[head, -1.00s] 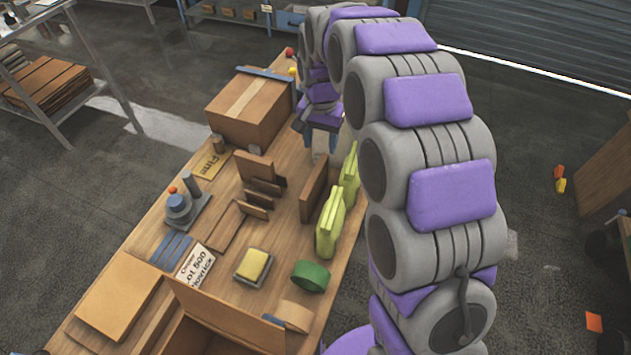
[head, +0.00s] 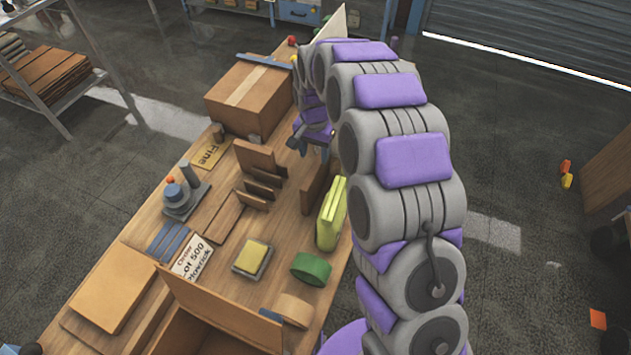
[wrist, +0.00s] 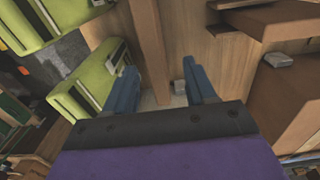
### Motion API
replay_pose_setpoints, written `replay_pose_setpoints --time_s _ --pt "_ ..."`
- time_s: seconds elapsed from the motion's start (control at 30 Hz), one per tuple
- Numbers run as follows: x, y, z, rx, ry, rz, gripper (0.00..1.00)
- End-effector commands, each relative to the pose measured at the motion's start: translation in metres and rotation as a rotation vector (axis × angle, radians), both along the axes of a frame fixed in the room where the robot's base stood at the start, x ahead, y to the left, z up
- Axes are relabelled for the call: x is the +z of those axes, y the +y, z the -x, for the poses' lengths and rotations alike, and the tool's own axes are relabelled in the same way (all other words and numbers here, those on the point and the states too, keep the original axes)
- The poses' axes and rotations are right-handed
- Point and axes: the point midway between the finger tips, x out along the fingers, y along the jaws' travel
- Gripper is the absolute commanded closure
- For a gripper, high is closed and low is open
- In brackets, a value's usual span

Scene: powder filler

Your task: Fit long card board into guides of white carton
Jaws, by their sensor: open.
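A long brown cardboard piece (head: 314,187) stands on edge on the workbench, left of a yellow-green piece. My gripper (head: 315,147) is at the far end of this board, partly hidden by my arm. In the wrist view, my gripper (wrist: 162,88) is open, with one blue finger on each side of an upright brown board (wrist: 148,45). I cannot tell whether the fingers touch it. Shorter upright brown boards (head: 262,178) stand to the left. I cannot make out a white carton with guides for certain; a pale panel (head: 333,24) shows behind my arm.
Yellow-green pieces stand close on the left in the wrist view (wrist: 90,80). A closed brown box (head: 250,95) is at the back. A green ring (head: 311,268), a yellow block (head: 252,256) and an open brown box (head: 215,318) are nearer. The bench's right edge is close.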

Motion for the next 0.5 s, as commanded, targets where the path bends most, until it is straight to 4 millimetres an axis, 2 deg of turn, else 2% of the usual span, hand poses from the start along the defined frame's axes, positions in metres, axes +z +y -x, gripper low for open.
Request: replay_pose_setpoints --time_s 0.07,0.27,0.5 --pt "-0.012 0.0 0.001 0.0 0.004 0.001 0.45" --pt "-0.022 -0.001 0.002 0.001 -0.001 0.0 0.45" --pt "-0.055 -0.004 0.009 0.001 0.001 0.0 0.45"
